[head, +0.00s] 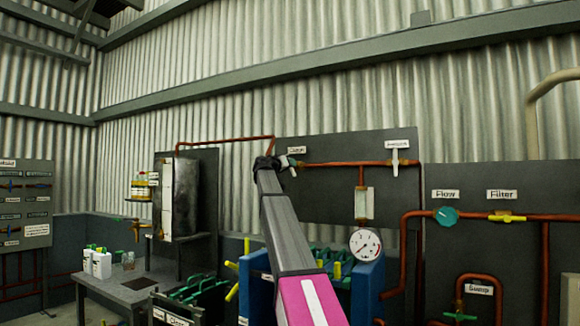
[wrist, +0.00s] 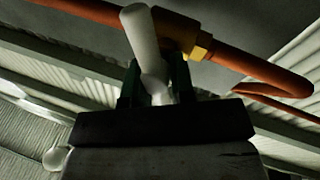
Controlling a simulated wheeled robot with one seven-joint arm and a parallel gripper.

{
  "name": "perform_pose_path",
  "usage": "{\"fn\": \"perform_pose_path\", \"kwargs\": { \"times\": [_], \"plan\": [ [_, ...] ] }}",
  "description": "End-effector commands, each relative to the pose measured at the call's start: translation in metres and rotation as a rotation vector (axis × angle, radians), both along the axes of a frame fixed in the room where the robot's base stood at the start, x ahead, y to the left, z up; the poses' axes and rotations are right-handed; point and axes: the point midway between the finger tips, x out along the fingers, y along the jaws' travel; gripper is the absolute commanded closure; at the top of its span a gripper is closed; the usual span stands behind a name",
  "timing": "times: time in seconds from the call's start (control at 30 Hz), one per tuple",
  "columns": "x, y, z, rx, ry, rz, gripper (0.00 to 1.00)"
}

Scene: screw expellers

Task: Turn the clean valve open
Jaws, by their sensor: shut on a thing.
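The clean valve's label (head: 297,150) is small and hard to read, on the dark panel just above the copper pipe. My gripper (head: 287,166) is at the pipe's left end, below this label. In the wrist view, my gripper (wrist: 156,84) is shut on the white valve handle (wrist: 142,38), with one dark green finger on each side. The handle slants up and left past the pipe. The brass valve body (wrist: 182,32) sits on the copper pipe right beside the handle. My arm hides most of the valve in the head view.
Another white-handled valve (head: 395,160) is farther right on the same pipe, its handle upright. A pressure gauge (head: 365,243) and blue machine (head: 366,283) stand below. A table with bottles (head: 101,263) stands at left.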

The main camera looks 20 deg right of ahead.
Motion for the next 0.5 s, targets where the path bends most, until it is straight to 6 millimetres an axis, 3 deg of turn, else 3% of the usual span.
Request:
{"fn": "perform_pose_path", "kwargs": {
  "times": [0.5],
  "plan": [
    [-0.0032, -0.0002, -0.0018, -0.35, 0.351, -0.011, 1.0]
  ]
}}
